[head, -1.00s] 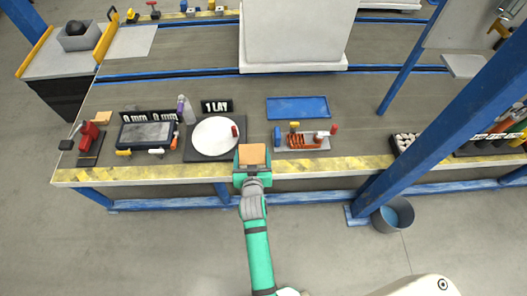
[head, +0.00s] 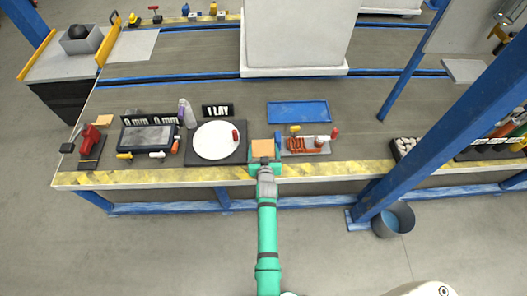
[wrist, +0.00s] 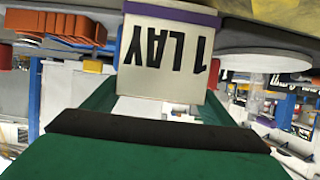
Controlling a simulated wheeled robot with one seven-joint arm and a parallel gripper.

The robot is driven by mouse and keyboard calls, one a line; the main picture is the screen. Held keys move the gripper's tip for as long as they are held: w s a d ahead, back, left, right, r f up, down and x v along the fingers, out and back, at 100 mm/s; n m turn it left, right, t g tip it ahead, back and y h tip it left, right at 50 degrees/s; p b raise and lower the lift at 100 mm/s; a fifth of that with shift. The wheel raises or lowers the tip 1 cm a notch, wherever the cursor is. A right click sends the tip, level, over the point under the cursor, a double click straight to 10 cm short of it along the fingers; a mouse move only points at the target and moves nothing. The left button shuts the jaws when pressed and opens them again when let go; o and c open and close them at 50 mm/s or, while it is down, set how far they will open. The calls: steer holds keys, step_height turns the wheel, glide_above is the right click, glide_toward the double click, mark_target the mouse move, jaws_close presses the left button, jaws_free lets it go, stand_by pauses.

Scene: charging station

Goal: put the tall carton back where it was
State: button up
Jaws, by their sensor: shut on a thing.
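My gripper (head: 264,160) is shut on the tall carton, whose tan top (head: 263,148) shows between the green jaws in the head view. It is at the front of the workbench, between the dark mat with the white plate and the small grey tray. In the wrist view the carton (wrist: 165,55) is pale, with black "1 LAY" lettering upside down and a purple band near the picture's top. The jaws and viewing angle hide much of it. I cannot tell whether its base touches the bench.
The white plate (head: 213,141) lies left of my gripper, with a purple-capped bottle (head: 187,114) behind. The grey tray (head: 323,151) with orange and red parts is close on the right. A blue post (head: 450,115) stands farther right.

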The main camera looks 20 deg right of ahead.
steer(key=shift+f, duration=0.5)
steer(key=shift+f, duration=0.2)
steer(key=o, duration=1.5)
steer(key=shift+c, duration=0.2)
steer(key=shift+r, duration=0.1)
